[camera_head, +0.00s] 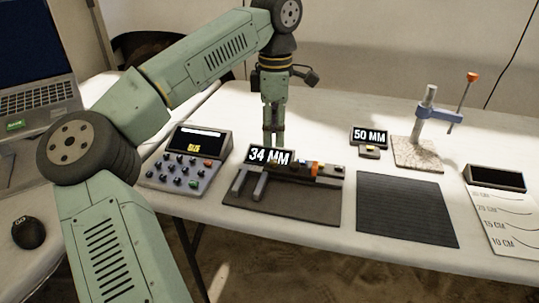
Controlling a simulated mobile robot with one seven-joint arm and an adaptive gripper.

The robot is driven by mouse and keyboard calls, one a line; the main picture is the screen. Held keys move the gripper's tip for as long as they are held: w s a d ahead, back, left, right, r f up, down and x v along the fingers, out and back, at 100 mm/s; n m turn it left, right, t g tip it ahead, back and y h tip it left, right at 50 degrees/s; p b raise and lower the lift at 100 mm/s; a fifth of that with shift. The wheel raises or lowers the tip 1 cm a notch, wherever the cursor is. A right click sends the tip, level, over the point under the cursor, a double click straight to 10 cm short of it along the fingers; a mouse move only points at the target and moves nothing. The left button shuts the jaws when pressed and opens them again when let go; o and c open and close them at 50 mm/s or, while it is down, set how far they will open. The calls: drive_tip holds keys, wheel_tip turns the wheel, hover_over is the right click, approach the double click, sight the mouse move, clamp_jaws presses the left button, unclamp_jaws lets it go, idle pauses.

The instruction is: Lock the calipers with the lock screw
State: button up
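The calipers (300,173) rest on a dark base plate (285,207) on the table, with two grey jaws (250,185) pointing toward the front at their left end. A display reading "34 MM" (270,155) stands at their back left. An orange part (315,168) and small dark knobs sit along the bar; I cannot tell which one is the lock screw. My gripper (273,140) points down just behind the display. Its fingertips are partly hidden by the display, and the finger gap is too small to read. No held thing shows.
A button panel (188,168) stands left of the calipers. A dark ribbed mat (405,210), a "50 MM" display (369,136) and a stand with an orange-topped rod (425,125) are to the right. A laptop (38,80) and mouse (28,232) lie at far left.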

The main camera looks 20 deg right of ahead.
sight(274, 161)
wheel_tip(274, 161, down, 7)
idle(0.3)
drive_tip(key=shift+c, duration=0.5)
clamp_jaws()
